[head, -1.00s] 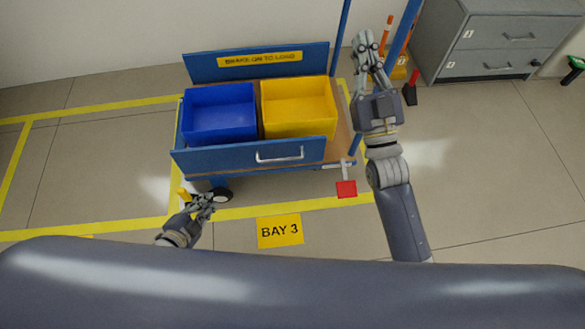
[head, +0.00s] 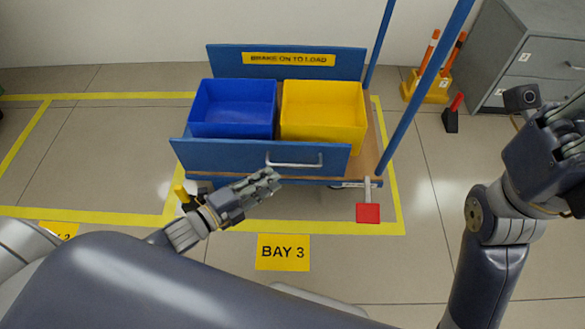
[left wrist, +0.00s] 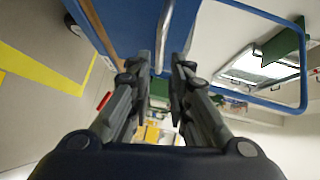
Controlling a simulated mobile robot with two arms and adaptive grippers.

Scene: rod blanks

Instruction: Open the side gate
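The side gate (head: 220,158) is the blue panel along the near side of the cart, and it stands shut in front of the bins. Its pale bar handle (head: 293,164) is right of the panel's middle; in the left wrist view the handle (left wrist: 165,32) lies ahead, between the finger lines. My left gripper (head: 268,181) is just below and left of the handle in the head view. In the left wrist view its fingers (left wrist: 161,62) are apart with a gap between them, and nothing is clearly held. My right gripper (head: 572,130) is at the right edge, partly cut off.
A blue bin (head: 234,108) and a yellow bin (head: 323,112) stand on the cart behind the gate. A red pedal (head: 368,213) juts out at the cart's near right corner. Blue posts (head: 420,90) rise at its right end. A grey cabinet (head: 510,60) stands farther right.

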